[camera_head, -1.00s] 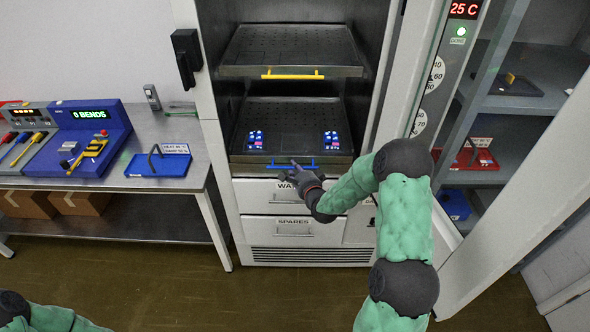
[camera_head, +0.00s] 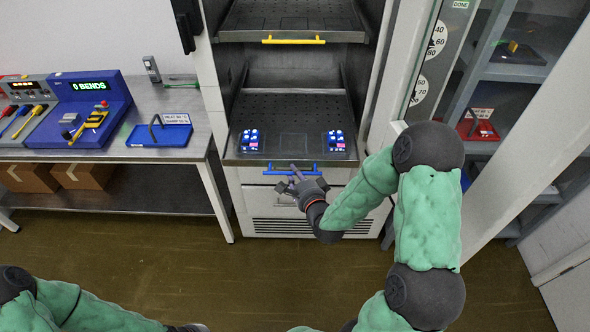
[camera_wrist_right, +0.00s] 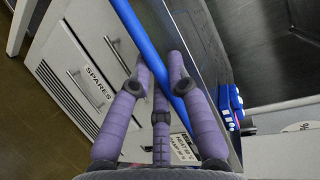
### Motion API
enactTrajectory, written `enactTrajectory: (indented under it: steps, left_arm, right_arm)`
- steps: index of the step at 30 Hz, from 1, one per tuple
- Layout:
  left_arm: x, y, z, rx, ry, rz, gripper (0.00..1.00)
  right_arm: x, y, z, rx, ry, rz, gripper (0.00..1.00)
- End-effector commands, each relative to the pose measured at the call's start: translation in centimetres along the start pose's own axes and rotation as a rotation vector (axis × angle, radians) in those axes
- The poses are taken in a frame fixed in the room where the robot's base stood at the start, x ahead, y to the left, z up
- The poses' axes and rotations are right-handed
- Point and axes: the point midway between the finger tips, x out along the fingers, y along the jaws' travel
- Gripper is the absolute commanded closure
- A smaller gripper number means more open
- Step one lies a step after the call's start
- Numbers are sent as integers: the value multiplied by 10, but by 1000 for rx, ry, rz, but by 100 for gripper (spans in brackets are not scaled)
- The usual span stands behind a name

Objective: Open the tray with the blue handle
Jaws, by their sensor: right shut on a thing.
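The tray with the blue handle (camera_head: 265,172) is the lower dark tray (camera_head: 290,112) in the tall cabinet. It sticks out toward me, its front edge over the drawers below. Two blue keypads lie on it, one left (camera_head: 250,140) and one right (camera_head: 336,140). My right gripper (camera_head: 293,173) is shut on the blue handle near its middle. In the right wrist view the blue bar (camera_wrist_right: 150,48) runs between the purple fingers (camera_wrist_right: 163,78).
An upper tray with a yellow handle (camera_head: 293,41) sits above. The open cabinet door stands to the right, near my right arm. A bench (camera_head: 140,98) with a blue console (camera_head: 90,108) and a blue carrier (camera_head: 160,135) is on the left. Floor in front is clear.

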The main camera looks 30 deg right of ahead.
Motion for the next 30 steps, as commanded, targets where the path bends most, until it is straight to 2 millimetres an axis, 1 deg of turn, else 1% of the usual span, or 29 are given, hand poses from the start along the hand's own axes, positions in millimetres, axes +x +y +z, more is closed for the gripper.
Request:
enactTrajectory:
  steps: [9,10,11,12,13,23,26,30]
  left_arm:
    - [0,0,0,0,0,0,100]
    - [0,0,0,0,0,0,100]
    - [0,0,0,0,0,0,100]
    - [0,0,0,0,0,0,100]
    - [0,0,0,0,0,0,100]
    - [0,0,0,0,0,0,100]
    - [0,0,0,0,0,0,100]
    - [0,0,0,0,0,0,100]
  right_arm:
    - [-1,2,1,1,-1,3,100]
    - [-1,2,1,1,-1,4,79]
    - [-1,2,1,1,-1,4,71]
    - [-1,2,0,1,-1,3,59]
    - [-1,1,0,1,-1,3,57]
    - [-1,0,0,0,0,1,57]
    - [-7,0,0,0,0,1,57]
    - [-25,0,0,0,1,1,57]
